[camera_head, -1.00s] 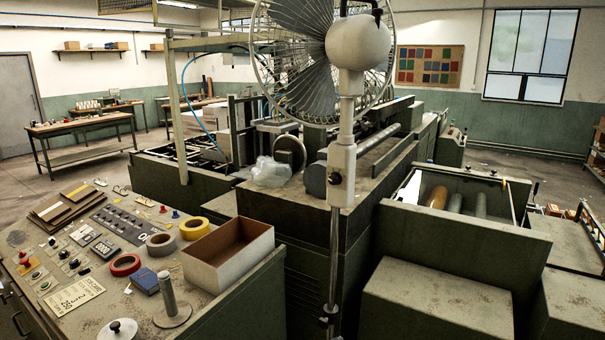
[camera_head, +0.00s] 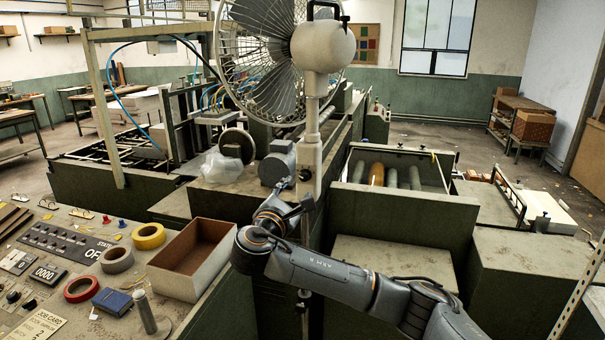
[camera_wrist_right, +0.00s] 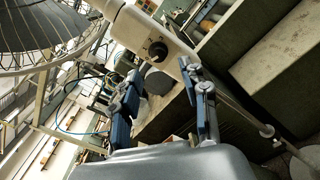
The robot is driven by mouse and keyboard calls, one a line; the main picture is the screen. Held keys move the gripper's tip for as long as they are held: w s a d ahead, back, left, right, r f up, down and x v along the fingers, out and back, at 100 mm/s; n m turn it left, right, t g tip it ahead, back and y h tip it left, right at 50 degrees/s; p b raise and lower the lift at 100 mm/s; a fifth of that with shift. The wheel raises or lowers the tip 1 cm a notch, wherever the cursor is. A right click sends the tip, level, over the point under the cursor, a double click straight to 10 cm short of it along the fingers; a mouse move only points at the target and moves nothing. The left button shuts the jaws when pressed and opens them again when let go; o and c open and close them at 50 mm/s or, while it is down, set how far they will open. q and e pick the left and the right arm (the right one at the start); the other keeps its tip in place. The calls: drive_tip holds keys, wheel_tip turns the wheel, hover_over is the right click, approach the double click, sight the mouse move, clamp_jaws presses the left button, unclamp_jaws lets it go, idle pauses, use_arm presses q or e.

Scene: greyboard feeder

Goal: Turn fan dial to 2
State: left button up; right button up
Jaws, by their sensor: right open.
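The fan (camera_head: 265,45) stands on a pale pole with a white housing. Its dial, a small dark round knob, sits on the pole's pale control box (camera_head: 308,155). In the right wrist view the dial (camera_wrist_right: 157,50) faces the camera on the box, and its setting is too small to read. My right gripper (camera_head: 296,203) is beside the pole in the head view, just below the box. In the right wrist view its two blue-padded fingers (camera_wrist_right: 160,74) are apart and empty, with the dial beyond the gap between their tips. My left gripper is not in view.
A control desk at left holds an open cardboard box (camera_head: 196,255), tape rolls (camera_head: 148,236) and a blue box (camera_head: 112,301). A clear plastic bag (camera_head: 222,166) lies on the machine behind the pole. A roller bin (camera_head: 400,168) stands to the right.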

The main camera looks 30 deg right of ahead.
sight(304, 178)
drive_tip(key=p+x, duration=0.2)
drive_tip(key=x, duration=0.4)
drive_tip(key=shift+w+a+r, duration=0.15)
drive_tip(key=shift+w+a, duration=0.05)
drive_tip(key=shift+w+d+p, duration=0.3)
drive_tip(key=shift+w+d, duration=0.1)
drive_tip(key=shift+d, duration=0.2)
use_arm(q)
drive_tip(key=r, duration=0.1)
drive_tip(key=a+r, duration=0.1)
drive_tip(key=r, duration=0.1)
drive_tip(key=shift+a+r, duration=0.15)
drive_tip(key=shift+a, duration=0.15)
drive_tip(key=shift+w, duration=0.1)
use_arm(e)
drive_tip(key=shift+c, duration=0.5)
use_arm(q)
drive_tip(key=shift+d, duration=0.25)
use_arm(e)
drive_tip(key=shift+f, duration=0.2)
clamp_jaws()
